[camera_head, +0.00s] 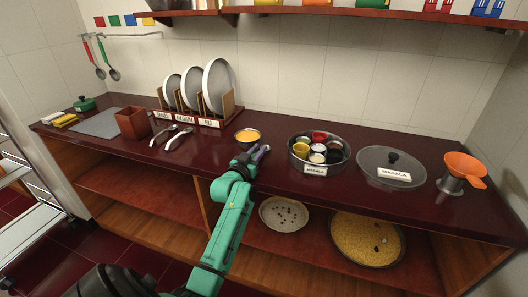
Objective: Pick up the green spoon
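The green spoon (103,50) hangs upright from a wall rail at the far left of the head view. It has a green handle and a dark round bowl at its lower end. A red-handled spoon (90,55) hangs just to its left. My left gripper (262,150) is over the dark red counter near the middle, just right of a small bowl of yellow food (248,135). It is far to the right of the green spoon and apart from it. Its fingers are too small to tell whether they are open. My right gripper is not in view.
Plates stand in a wooden rack (206,121) at the back. A brown box (132,123), two silver utensils (178,138) and a grey mat (97,122) are on the counter's left. A spice tin (315,169), lid (375,176) and orange funnel (463,168) stand right.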

